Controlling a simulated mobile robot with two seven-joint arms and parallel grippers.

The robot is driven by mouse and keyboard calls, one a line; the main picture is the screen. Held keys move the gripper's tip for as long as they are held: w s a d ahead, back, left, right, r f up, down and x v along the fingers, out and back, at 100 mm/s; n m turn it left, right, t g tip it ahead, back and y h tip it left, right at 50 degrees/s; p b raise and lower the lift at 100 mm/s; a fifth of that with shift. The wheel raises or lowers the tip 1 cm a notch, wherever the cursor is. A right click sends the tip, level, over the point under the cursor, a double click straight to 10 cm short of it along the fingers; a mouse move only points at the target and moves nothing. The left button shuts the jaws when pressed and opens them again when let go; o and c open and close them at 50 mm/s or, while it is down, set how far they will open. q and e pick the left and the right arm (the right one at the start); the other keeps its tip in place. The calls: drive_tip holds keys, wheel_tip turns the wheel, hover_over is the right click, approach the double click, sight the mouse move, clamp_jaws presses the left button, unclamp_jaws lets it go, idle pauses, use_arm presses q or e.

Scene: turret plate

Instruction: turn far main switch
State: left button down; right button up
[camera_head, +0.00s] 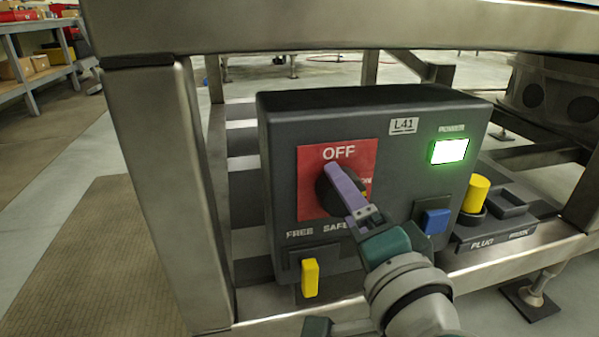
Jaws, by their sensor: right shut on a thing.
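The main switch is a black rotary knob (324,193) on a red plate (312,166) marked OFF at its top. It sits on the front of a dark grey box (285,118) labelled L41. My right gripper (338,178) reaches in from the lower right with its purple fingers over the knob, shut on it. The fingers hide much of the knob and part of the red plate's right side lettering, so the knob's exact pointing is hard to tell. A lit green-white POWER lamp (450,150) shows at the box's upper right.
Below the switch are FREE and SAFE labels and a yellow lever (310,278). A blue button (435,221) is at the lower right, and a yellow plug (475,194) stands beside the box. A metal post (165,190) and top beam (300,28) frame the box.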

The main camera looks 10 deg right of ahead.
drive_tip(key=shift+m, duration=1.1)
drive_tip(key=o, duration=1.3)
drive_tip(key=shift+o, duration=0.2)
drive_tip(key=s+p, duration=0.2)
drive_tip(key=s, duration=0.8)
drive_tip(key=shift+d, duration=0.15)
